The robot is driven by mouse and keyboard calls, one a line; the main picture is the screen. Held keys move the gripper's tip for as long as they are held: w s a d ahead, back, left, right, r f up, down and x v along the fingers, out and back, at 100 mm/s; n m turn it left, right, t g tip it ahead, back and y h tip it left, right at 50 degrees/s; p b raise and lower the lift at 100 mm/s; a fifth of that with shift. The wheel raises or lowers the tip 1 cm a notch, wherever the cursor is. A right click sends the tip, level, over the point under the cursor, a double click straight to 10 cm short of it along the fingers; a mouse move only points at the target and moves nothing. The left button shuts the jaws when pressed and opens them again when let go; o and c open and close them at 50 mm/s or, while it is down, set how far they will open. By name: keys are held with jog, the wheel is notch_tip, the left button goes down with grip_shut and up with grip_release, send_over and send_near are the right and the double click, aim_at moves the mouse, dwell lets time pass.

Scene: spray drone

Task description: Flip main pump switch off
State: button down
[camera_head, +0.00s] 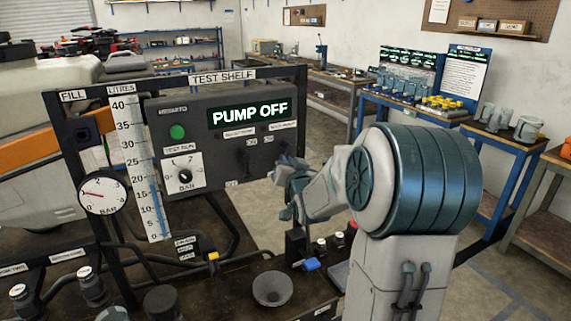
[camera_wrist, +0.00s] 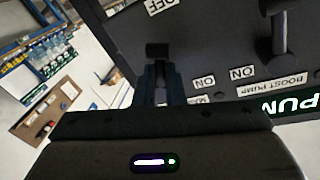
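The dark control panel (camera_head: 222,150) hangs on the test shelf frame, and its display (camera_head: 250,112) reads "PUMP OFF". The boost pump switch (camera_wrist: 278,30) has a dark lever in the wrist view, right of my gripper. A dark block, apparently the main pump switch handle (camera_wrist: 157,50), shows right at my fingertips. My gripper (camera_wrist: 160,72) is close to the panel, with its two fingers near each other. Whether they grip or only touch the handle is unclear. In the head view my gripper (camera_head: 288,178) is at the panel's lower right, and the switch there is partly hidden. Its exact lever position cannot be told.
Left on the shelf are a pressure gauge (camera_head: 102,192) and a litre scale (camera_head: 137,165). A workbench (camera_head: 415,112) with blue parts stands behind, with open floor between.

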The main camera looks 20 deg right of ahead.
jog(key=shift+f, duration=0.1)
jog(key=n+b, duration=0.1)
jog(key=b, duration=0.2)
jog(key=n+b, duration=0.2)
jog(key=b, duration=0.1)
jog(key=d+n+t+b, duration=0.1)
jog(key=b, duration=0.2)
jog(key=shift+d+f+n, duration=0.1)
jog(key=shift+f+n, duration=0.15)
jog(key=shift+n, duration=0.05)
jog(key=c, duration=1.5)
grip_release()
jog(key=shift+r, duration=0.1)
